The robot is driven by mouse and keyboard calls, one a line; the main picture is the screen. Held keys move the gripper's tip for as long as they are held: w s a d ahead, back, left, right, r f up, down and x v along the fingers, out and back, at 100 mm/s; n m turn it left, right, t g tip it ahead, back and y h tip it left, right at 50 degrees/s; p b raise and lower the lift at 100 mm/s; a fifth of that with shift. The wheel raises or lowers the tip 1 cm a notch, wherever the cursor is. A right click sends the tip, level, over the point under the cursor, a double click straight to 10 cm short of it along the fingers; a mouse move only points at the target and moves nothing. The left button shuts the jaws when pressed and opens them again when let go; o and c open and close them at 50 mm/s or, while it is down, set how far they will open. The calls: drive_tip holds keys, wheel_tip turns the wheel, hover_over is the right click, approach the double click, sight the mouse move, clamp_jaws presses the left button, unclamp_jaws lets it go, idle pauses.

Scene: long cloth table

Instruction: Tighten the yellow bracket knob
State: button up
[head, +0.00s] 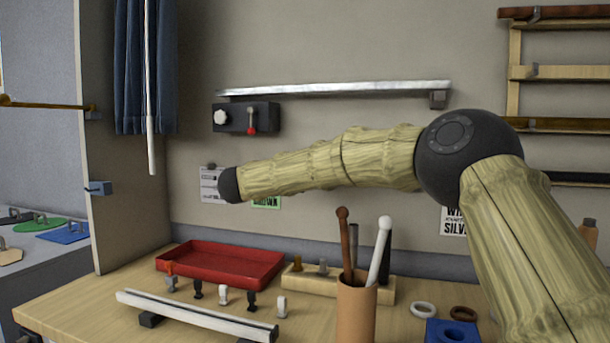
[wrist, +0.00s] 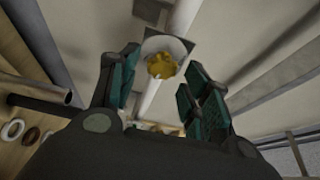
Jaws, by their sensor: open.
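The yellow knob (wrist: 162,66) shows in the wrist view, on a pale round base against a grey plate. A long white bar runs past it. My gripper (wrist: 163,80) has its two teal-padded fingers spread apart, one on each side of the knob in the picture. Nothing is held between them. I cannot tell how far the fingertips are from the knob. In the head view, my arm reaches left across the wall, and I cannot make out the fingers or the yellow knob there.
A black wall box (head: 232,118) has a white knob and a red-tipped lever. Below are a red tray (head: 222,263), a white rail (head: 195,316), several small clips, a cup (head: 356,308) with sticks, and a blue block (head: 452,331). A partition (head: 130,210) stands left.

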drive_tip(key=v, duration=1)
drive_tip(key=shift+s+a, duration=0.2)
drive_tip(key=shift+s, duration=0.1)
drive_tip(key=shift+f, duration=0.15)
